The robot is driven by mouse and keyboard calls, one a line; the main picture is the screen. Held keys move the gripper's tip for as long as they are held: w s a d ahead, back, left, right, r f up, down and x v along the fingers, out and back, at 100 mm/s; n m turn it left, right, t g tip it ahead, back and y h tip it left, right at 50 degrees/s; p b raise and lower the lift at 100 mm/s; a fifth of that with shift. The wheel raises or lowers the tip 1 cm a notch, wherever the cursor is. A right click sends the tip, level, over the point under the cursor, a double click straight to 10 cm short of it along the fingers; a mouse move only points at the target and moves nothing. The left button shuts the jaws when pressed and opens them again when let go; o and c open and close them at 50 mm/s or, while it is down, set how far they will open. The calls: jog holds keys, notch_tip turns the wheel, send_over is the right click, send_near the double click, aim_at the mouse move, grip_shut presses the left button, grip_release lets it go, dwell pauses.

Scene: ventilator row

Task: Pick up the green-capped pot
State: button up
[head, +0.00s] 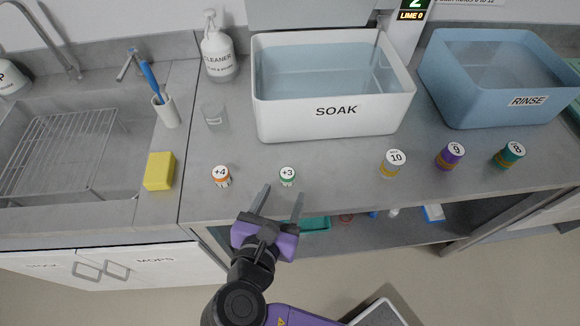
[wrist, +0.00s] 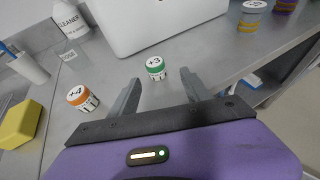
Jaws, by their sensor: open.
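The green-capped pot (head: 287,176) is a small white pot marked "+3" on its lid. It stands upright near the counter's front edge, in front of the SOAK tub. It also shows in the wrist view (wrist: 156,69), ahead of my fingertips and between their lines. My gripper (head: 279,192) is open and empty, just short of the pot on the front-edge side. Its two grey fingers show in the wrist view (wrist: 158,82), apart from the pot.
An orange-capped pot marked "+4" (head: 221,176) stands to the left. Pots marked 10 (head: 393,163), 9 (head: 450,156) and 8 (head: 509,155) stand to the right. The white SOAK tub (head: 333,120) is behind. A yellow sponge (head: 159,171) lies by the sink.

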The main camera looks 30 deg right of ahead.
aim_at(285, 181)
jog(key=x, duration=0.7)
jog(key=shift+w+r, duration=0.15)
jog(key=shift+w, duration=0.3)
grip_shut()
